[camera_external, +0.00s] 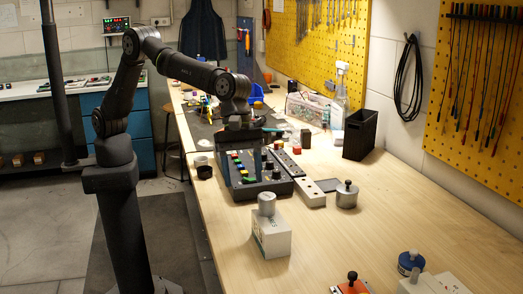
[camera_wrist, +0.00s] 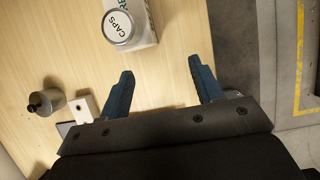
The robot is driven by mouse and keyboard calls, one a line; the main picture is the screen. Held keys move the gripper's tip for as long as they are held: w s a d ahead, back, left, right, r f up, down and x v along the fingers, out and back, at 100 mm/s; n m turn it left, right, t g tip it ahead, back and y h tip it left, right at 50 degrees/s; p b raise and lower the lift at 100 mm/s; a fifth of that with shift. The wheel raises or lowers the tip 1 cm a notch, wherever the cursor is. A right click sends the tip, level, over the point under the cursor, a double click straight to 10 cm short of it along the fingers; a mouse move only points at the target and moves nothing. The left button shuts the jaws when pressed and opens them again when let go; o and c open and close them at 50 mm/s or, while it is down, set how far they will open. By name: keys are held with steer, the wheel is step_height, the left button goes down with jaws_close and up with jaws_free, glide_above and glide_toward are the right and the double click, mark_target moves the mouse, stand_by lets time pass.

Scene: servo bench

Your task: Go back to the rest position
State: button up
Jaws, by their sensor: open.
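My gripper (camera_external: 246,152) hangs over the bench beside and above a dark control box (camera_external: 268,189) with coloured buttons. In the wrist view my gripper (camera_wrist: 163,84) shows two blue fingers spread apart with nothing between them. Bare wooden bench top (camera_wrist: 165,60) shows between and beyond the fingers. In the external view the gripper is small and dark against the box, so its exact height above it is hard to tell.
A white box (camera_external: 271,238) with a round grey lidded can (camera_external: 266,203) on it stands nearer; the can's lid reads CAPS (camera_wrist: 118,25). A metal pot (camera_external: 346,196), a black bin (camera_external: 360,134) and a spray bottle (camera_external: 339,100) stand to the right.

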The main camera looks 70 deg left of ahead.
steer(key=w+f, duration=0.2)
steer(key=w, duration=0.1)
steer(key=w+a+f, duration=0.1)
steer(key=w+f, duration=0.1)
steer(key=w, duration=0.2)
steer(key=w+a+f, duration=0.1)
steer(key=w+f, duration=0.2)
steer(key=w, duration=0.1)
steer(key=shift+w+f, duration=0.1)
steer(key=shift+w, duration=0.1)
steer(key=shift+w+f, duration=0.25)
steer(key=shift+f, duration=1.55)
steer(key=r, duration=0.2)
steer(key=s+r, duration=0.1)
steer(key=r, duration=0.1)
steer(key=shift+d+r, duration=0.1)
steer(key=s+d+r, duration=0.4)
steer(key=s+r, duration=0.4)
steer(key=s, duration=0.5)
steer(key=shift+s+d+r+n, duration=0.15)
steer(key=shift+r+n, duration=0.25)
